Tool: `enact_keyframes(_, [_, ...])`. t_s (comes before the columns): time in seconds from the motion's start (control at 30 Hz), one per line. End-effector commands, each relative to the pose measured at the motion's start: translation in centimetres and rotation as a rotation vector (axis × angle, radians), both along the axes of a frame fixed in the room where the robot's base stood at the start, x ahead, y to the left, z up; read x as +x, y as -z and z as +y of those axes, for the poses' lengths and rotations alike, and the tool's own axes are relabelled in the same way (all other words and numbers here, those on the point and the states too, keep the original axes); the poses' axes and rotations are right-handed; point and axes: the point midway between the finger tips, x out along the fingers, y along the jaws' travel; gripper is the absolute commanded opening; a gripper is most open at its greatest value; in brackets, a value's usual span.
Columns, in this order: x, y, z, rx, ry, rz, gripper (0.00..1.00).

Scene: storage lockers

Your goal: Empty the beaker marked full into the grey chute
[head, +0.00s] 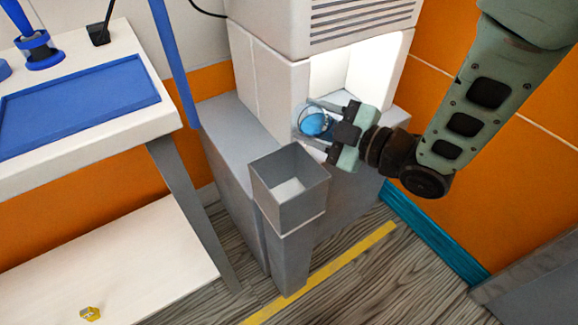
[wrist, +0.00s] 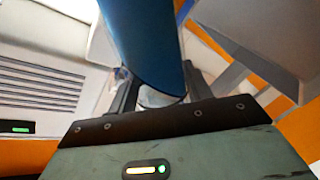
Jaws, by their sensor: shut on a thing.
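My gripper (head: 322,124) is shut on a clear beaker (head: 300,122) with blue liquid (head: 315,124) in it. The beaker is held above and slightly behind the grey chute (head: 302,212), in front of the white cabinet's lit opening. The chute is a square, open-topped box, and the beaker is apart from it. In the wrist view a large blue shape (wrist: 148,45) rises between the fingers of my gripper (wrist: 158,90); I cannot tell whether it is the liquid. No marking on the beaker is readable, and its exact tilt is unclear.
The white cabinet (head: 270,75) with a vented top and a bright recess (head: 330,75) stands behind. A white bench (head: 130,118) with a blue mat (head: 80,105) and a blue post (head: 175,65) are at left. A yellow nut-like piece (head: 90,313) lies on the lower shelf.

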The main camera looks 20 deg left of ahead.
Motion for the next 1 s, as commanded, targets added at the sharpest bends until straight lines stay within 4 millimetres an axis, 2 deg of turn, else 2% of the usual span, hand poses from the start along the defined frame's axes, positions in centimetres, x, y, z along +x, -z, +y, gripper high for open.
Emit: enact_keyframes(1.0, [0.03,0.73,0.01,-0.058,0.000,-0.125,0.17])
